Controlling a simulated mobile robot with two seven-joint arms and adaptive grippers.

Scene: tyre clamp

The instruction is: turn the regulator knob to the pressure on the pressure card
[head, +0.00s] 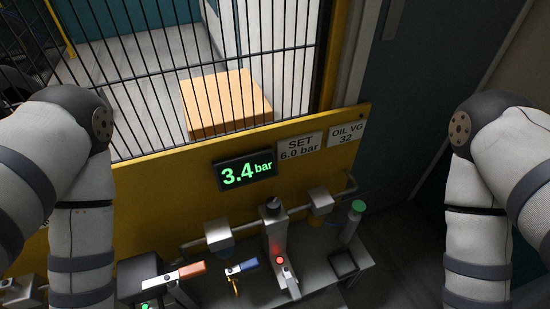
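The pressure card (299,147) on the yellow panel reads "SET 6.0 bar". The green digital display (246,171) to its left reads 3.4 bar. A small dark knob (272,203), seemingly the regulator knob, sits on top of an upright grey unit (275,230) below the display. Nothing of mine touches it. My two arms come down at the left and right sides of the head view and run out at its bottom edge. Neither gripper shows, so their fingers cannot be judged.
A green-capped bottle (354,220) and dark tray (343,264) are right. Wire mesh (150,75) rises behind.

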